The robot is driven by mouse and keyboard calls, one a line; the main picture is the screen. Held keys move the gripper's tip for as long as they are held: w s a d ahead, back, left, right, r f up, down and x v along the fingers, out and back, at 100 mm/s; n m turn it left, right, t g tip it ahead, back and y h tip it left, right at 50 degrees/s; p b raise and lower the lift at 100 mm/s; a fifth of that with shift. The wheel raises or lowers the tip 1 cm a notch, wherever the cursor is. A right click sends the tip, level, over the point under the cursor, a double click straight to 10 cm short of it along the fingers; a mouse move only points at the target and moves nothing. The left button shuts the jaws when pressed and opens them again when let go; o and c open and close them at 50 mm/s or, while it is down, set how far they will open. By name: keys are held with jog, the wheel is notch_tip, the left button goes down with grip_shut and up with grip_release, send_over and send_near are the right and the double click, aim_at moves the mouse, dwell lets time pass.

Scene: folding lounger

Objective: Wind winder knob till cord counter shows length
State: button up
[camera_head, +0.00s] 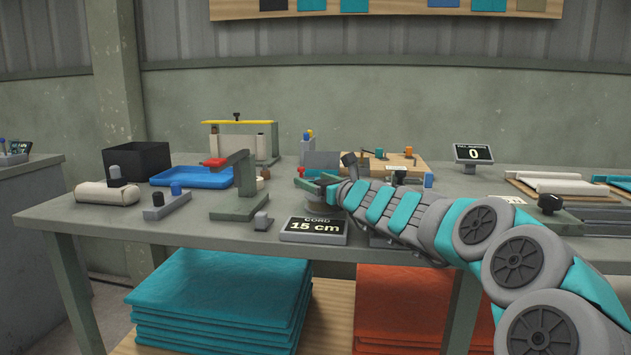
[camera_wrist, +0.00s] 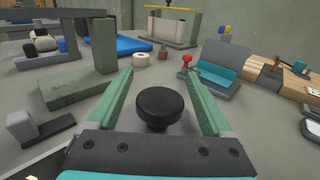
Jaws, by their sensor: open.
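The winder knob (camera_wrist: 160,107) is round and black, and it shows between my jaws in the wrist view. My gripper (camera_wrist: 160,76) is open, with one green finger on each side of the knob and a gap on both sides. In the head view my gripper (camera_head: 318,182) is over the middle of the bench and mostly hides the winder. The cord counter (camera_head: 314,229) stands at the front edge just below it and reads "CORD 15 cm".
A grey-green stand with a red-tipped arm (camera_head: 240,180) rises close to the left of my gripper. A small grey block (camera_head: 262,221) sits near the front edge. The blue tray (camera_head: 195,177) lies further left. Another display (camera_head: 473,154) reads 0.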

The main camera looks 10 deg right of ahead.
grip_shut()
dwell(0.5)
jog(key=m+h+b, duration=0.1)
jog(key=h+b, duration=0.1)
jog(key=b, duration=0.3)
jog(key=shift+d+f+m+t+b, duration=0.1)
jog(key=shift+m+t+b, duration=0.2)
jog(key=shift+t, duration=0.1)
jog(key=shift+m+h+b, duration=0.3)
jog(key=shift+h+b, duration=0.3)
jog(key=shift+b, duration=0.25)
jog(key=shift+w+d+m+t+h+b, duration=0.15)
jog(key=shift+d+m+t+h+b, duration=0.2)
jog(key=shift+h+b, duration=0.7)
jog(key=m+b, duration=0.1)
jog(key=b, duration=0.2)
jog(key=shift+h, duration=0.35)
jog(key=shift+m+h+b, duration=0.35)
jog(key=shift+h+b, duration=0.15)
jog(key=shift+b, duration=0.1)
